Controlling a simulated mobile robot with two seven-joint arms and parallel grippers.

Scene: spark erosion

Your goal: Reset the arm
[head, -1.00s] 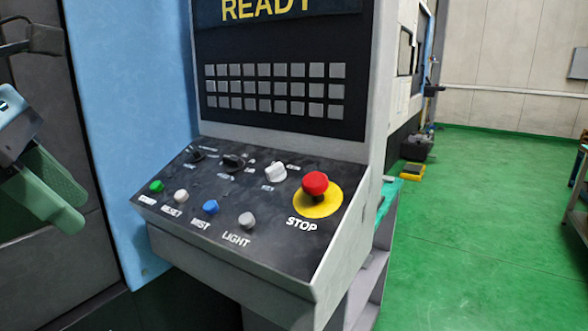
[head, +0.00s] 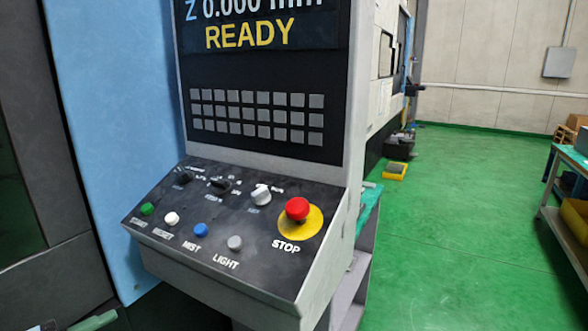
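The control panel (head: 215,235) of the machine stands in the middle of the head view, with a sloped black console. It bears a green button (head: 147,209), a white RESET button (head: 171,218), a blue MIST button (head: 201,230), a grey LIGHT button (head: 235,243) and a red STOP knob (head: 297,209) on a yellow disc. Dark and white rotary knobs sit behind the buttons. The screen (head: 262,28) above reads READY. My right gripper is not in view.
A blue machine panel (head: 110,130) stands left of the console, with a dark grey door beside it. Green floor (head: 455,230) is open to the right. A workbench (head: 565,210) stands at the far right, and a small yellow object (head: 395,171) lies on the floor behind.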

